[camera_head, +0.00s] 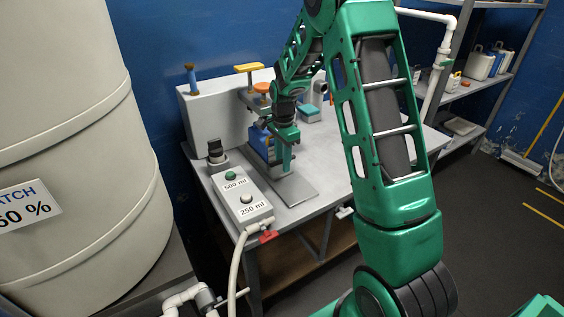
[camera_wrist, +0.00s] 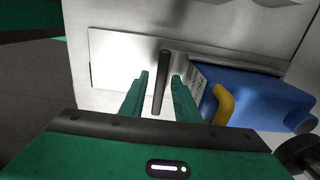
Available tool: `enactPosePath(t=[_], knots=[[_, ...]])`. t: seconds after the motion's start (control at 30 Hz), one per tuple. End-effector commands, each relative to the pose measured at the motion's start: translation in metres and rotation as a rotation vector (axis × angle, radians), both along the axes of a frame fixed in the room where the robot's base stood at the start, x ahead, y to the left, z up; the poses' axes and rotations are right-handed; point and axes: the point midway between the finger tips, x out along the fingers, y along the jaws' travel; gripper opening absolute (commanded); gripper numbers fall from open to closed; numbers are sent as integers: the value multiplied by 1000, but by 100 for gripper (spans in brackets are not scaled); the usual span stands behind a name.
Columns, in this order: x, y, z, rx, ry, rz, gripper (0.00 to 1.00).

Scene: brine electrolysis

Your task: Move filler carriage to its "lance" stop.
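My gripper (camera_wrist: 160,88) is open in the wrist view. Its two green fingers stand on either side of a slim dark upright rod (camera_wrist: 163,78), with a visible gap at the left finger and very little at the right one. I cannot tell whether this rod belongs to the filler carriage. In the head view my gripper (camera_head: 284,167) is low over the bench, in front of the white filler housing (camera_head: 213,117). My arm hides much of the filler, so no carriage or "lance" label can be made out.
A blue jug (camera_wrist: 258,98) with a yellow handle stands close right of my fingers. A metal plate (camera_head: 292,190) lies on the bench (camera_head: 325,175). A box (camera_head: 239,193) marked 500 ml and 250 ml sits left. A yellow-topped handle (camera_head: 249,67) and orange knob (camera_head: 262,88) rise behind.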

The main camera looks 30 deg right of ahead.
Motion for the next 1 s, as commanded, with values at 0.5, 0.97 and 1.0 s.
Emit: enactPosePath(t=[0.5,0.97,1.0], knots=[[1,-1,27,-1,-4,-1,28],[1,0,99,0,0,0,28],[1,0,102,0,1,0,28]])
